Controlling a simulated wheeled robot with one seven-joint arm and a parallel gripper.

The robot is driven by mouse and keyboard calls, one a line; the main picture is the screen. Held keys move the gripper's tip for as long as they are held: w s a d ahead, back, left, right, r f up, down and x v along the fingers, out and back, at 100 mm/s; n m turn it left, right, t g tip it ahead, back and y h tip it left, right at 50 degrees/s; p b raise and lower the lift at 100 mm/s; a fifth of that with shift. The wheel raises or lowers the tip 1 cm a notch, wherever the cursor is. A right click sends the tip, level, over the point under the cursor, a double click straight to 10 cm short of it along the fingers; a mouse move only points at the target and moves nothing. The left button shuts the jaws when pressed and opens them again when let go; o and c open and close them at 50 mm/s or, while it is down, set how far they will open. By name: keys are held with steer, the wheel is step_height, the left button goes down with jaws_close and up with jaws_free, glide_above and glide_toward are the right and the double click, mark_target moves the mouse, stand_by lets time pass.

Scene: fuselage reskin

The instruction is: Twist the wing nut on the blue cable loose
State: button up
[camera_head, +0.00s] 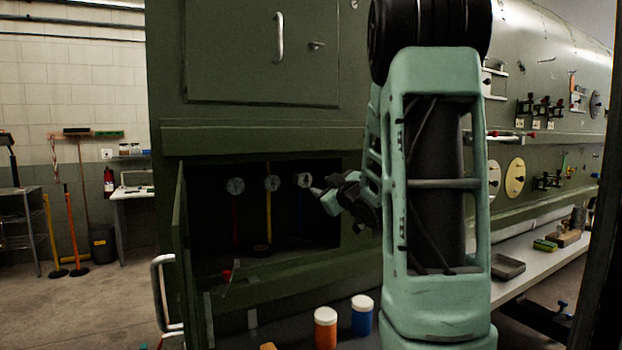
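Three pale round fittings hang in a row inside the dark open bay of the green panel. The right one (304,180) sits at the top of the dark blue cable (301,205). The middle one (272,183) is above a yellow cable, and the left one (235,186) is above a red cable. The wing shape of the nut is too small to make out. My gripper (317,191) reaches in from the right, its tip just right of and slightly below the blue cable's fitting. Whether it touches the fitting, and whether its fingers are open or shut, I cannot tell.
My arm covers the bay's right side. An open door (181,255) stands at the bay's left edge. An orange jar (325,330) and a blue jar (362,318) with white lids stand below, in front. A grey tray (508,267) lies on the bench at right.

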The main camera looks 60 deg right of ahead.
mark_target(309, 181)
steer(key=p+x, duration=0.2)
steer(key=x, duration=0.5)
steer(key=shift+w, duration=0.15)
